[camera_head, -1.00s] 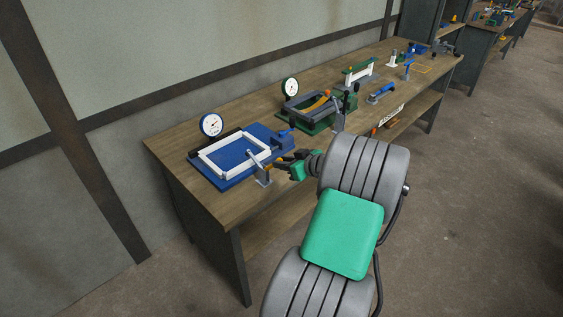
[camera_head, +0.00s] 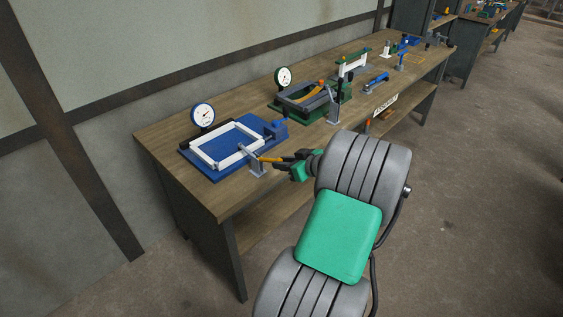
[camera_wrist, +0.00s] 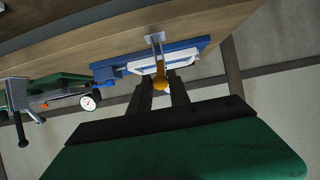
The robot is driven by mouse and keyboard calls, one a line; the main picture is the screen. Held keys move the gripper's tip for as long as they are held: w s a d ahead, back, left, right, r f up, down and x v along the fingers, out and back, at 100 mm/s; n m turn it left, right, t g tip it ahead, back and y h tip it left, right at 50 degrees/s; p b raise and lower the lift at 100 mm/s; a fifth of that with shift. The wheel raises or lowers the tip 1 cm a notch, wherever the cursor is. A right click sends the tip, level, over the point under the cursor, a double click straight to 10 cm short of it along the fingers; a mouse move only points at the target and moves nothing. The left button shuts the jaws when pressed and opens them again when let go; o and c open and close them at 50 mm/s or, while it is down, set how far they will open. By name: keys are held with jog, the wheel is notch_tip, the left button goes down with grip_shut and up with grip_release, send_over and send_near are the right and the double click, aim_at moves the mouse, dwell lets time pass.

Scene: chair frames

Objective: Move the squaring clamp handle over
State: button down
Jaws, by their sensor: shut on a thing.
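The squaring clamp (camera_head: 256,168) is a grey metal bracket at the front edge of the blue fixture (camera_head: 199,166). Its orange handle (camera_head: 268,159) points right, away from the fixture, towards my gripper (camera_head: 285,163). In the wrist view the orange handle (camera_wrist: 160,73) lies between the two dark fingers of my gripper (camera_wrist: 158,86), which is shut on it. The grey clamp arm (camera_wrist: 155,42) runs on from the handle over the blue fixture. A white rectangular frame (camera_head: 208,162) lies on the fixture. The exact finger contact is small and partly hidden.
A dial gauge (camera_head: 203,114) stands behind the blue fixture. A green fixture (camera_head: 310,108) with its own clamp and dial is to its right on the wooden bench (camera_head: 160,135). Several tools lie farther along. The bench's front left is bare.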

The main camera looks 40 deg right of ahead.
jog(key=shift+s+f, duration=0.2)
jog(key=shift+f, duration=0.25)
jog(key=shift+s+f+b, duration=0.25)
jog(key=shift+f+b, duration=0.4)
jog(key=shift+b, duration=0.25)
jog(key=c, duration=1.1)
grip_release()
jog(key=shift+c, duration=0.2)
jog(key=shift+r, duration=0.1)
